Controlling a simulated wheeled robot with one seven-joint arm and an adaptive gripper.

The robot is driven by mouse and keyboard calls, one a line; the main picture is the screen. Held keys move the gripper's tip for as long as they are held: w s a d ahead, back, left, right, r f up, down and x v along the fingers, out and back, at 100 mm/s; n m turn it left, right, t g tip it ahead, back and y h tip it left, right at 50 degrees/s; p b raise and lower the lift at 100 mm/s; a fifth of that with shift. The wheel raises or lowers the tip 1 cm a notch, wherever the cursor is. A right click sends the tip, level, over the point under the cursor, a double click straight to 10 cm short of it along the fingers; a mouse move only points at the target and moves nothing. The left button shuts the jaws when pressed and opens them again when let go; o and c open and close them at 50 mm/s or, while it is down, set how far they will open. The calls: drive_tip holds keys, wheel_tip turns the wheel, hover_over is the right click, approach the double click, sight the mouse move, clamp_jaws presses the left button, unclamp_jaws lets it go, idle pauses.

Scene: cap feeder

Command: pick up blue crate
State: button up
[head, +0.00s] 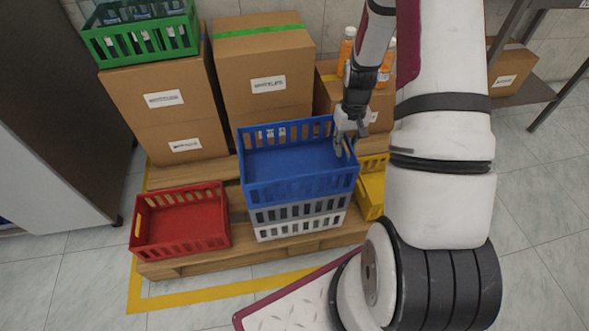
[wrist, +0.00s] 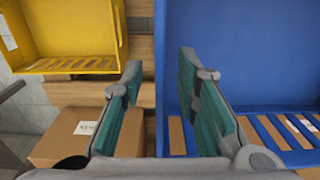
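The blue crate (head: 298,165) is open-topped and empty, with slotted walls. It sits on a white crate (head: 300,217) in the head view. My gripper (head: 345,143) points down at the blue crate's right wall. In the wrist view the blue crate (wrist: 240,60) fills the right side. My gripper's two fingers (wrist: 160,75) are spread, with the crate's wall edge between them. One finger is over the crate's inside and the other is outside. A gap shows on both sides of the wall, so the gripper is not closed on it.
A red crate (head: 182,240) stands left on the wooden pallet (head: 205,262). A yellow crate (head: 371,190) is close on the right, partly hidden by my arm. Cardboard boxes (head: 265,85) stand behind, with a green crate (head: 142,42) of bottles on the left one.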

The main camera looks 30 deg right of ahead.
drive_tip(key=shift+f, duration=0.9)
drive_tip(key=shift+r, duration=0.1)
clamp_jaws()
